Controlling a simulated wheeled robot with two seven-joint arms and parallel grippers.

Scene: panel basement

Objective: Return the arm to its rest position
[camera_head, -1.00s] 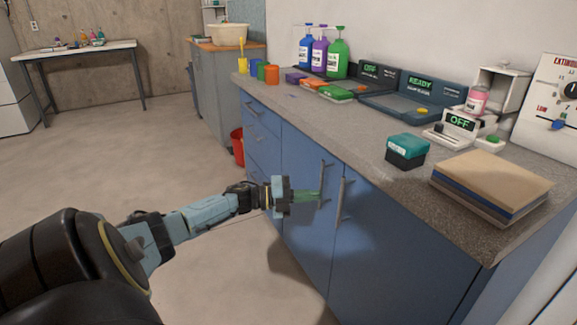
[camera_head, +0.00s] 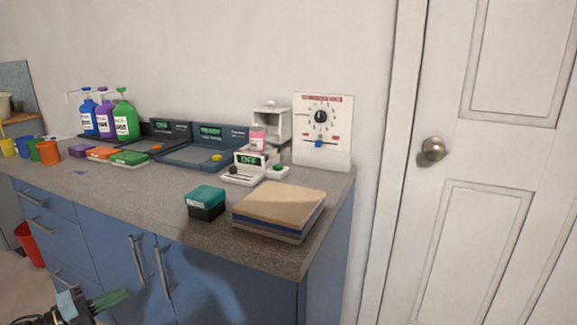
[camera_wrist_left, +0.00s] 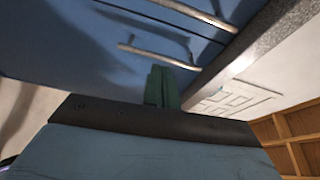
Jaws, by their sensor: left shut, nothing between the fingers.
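My left gripper (camera_head: 108,299) shows at the bottom left of the head view, low in front of the blue cabinet doors. Its green fingers are shut and hold nothing. In the left wrist view the closed fingers (camera_wrist_left: 161,87) point toward the blue cabinet front (camera_wrist_left: 60,40) and its metal handles (camera_wrist_left: 160,57). A gap seems to separate the fingers from the handles, but I cannot tell how wide it is. Most of the left arm is out of the head view. My right gripper is not in view.
The grey counter (camera_head: 130,190) carries a teal-lidded box (camera_head: 206,203), a stack of boards (camera_head: 280,210), a small device (camera_head: 243,168), pump bottles (camera_head: 125,120) and coloured cups (camera_head: 48,152). A white door (camera_head: 480,170) stands at the right. A red bin (camera_head: 30,244) is at the left.

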